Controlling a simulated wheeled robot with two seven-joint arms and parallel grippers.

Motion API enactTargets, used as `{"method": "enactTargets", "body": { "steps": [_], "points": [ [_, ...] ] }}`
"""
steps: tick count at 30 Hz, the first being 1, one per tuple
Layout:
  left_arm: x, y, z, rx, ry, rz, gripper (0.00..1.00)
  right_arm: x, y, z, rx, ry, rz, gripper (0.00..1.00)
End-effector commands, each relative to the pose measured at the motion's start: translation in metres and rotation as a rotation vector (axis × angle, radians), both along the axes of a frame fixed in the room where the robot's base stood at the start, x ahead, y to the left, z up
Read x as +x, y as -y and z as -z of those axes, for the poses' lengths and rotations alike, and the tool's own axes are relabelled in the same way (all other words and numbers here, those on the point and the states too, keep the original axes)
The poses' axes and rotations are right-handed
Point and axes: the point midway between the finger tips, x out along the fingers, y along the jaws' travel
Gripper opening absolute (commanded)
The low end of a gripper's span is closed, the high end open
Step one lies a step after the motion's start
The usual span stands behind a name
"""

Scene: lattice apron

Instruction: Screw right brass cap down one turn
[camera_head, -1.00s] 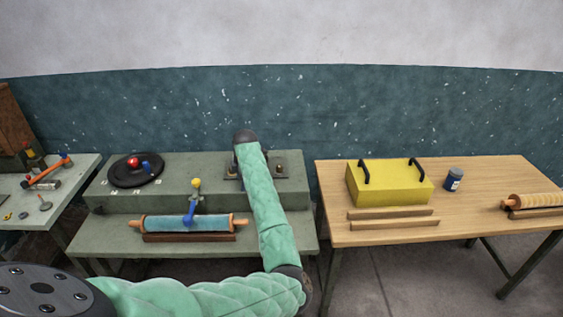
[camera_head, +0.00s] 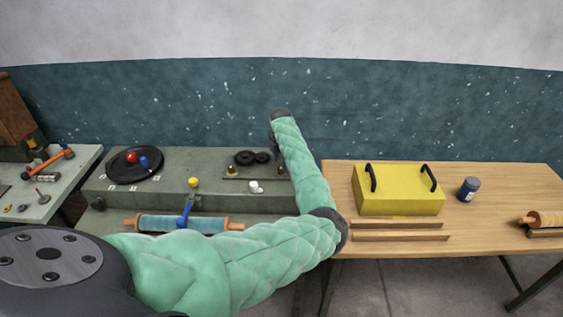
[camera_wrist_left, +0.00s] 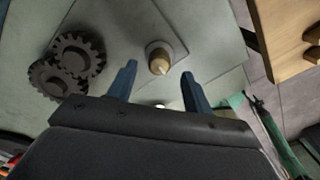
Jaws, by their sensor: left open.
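The fingers are open and apart from the cap. In the head view the right cap (camera_head: 281,170) is small beside my green left arm. Another brass cap (camera_head: 231,170) stands on the plate's left side. My left gripper is mostly hidden behind my forearm there. My right gripper is not in view.
Two dark gears (camera_wrist_left: 72,62) lie left of the cap; they also show in the head view (camera_head: 252,158). A wooden table with a yellow box (camera_head: 399,190) stands to the right.

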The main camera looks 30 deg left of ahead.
Motion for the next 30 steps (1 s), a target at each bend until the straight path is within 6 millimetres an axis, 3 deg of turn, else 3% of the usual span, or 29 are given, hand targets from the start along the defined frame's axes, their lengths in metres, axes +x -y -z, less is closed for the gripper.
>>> {"method": "enactTargets", "body": {
  "steps": [7, 17, 24, 30],
  "points": [
    [0.000, 0.000, 0.023, 0.000, -0.001, 0.002, 0.51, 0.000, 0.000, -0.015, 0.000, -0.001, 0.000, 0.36],
    [0.000, 0.000, 0.029, 0.001, 0.001, 0.001, 0.51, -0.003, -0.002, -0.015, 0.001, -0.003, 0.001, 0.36],
    [0.000, 0.000, 0.028, 0.001, 0.000, 0.001, 0.08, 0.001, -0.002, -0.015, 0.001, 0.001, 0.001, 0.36],
    [0.000, 0.000, 0.028, 0.001, 0.000, 0.006, 0.06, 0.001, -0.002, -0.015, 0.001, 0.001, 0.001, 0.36]
  ]
}}
